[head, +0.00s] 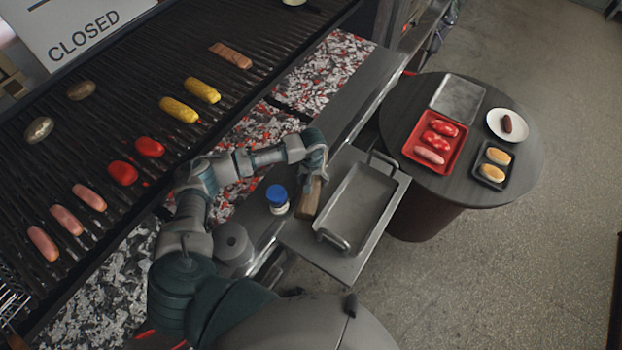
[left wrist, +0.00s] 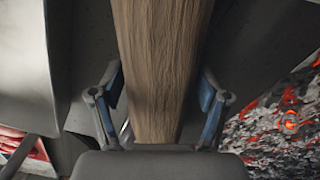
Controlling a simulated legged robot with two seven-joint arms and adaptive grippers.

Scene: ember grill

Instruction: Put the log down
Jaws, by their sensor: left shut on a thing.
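The log (head: 309,197) is a brown piece of wood beside the metal pan, above or on the grey side shelf; I cannot tell whether it touches the shelf. My left gripper (head: 313,170) is shut on the log near its far end. In the left wrist view the log (left wrist: 160,70) runs up the middle of the picture, with the fingers of my left gripper (left wrist: 158,110) on both sides of it. My right gripper is not in view.
A metal pan with handles (head: 359,207) stands right of the log. A blue-capped jar (head: 278,199) stands close on its left. The grill (head: 120,110) holds sausages and corn. A round table (head: 520,165) with trays stands at the right. Glowing coals (head: 330,75) lie beyond.

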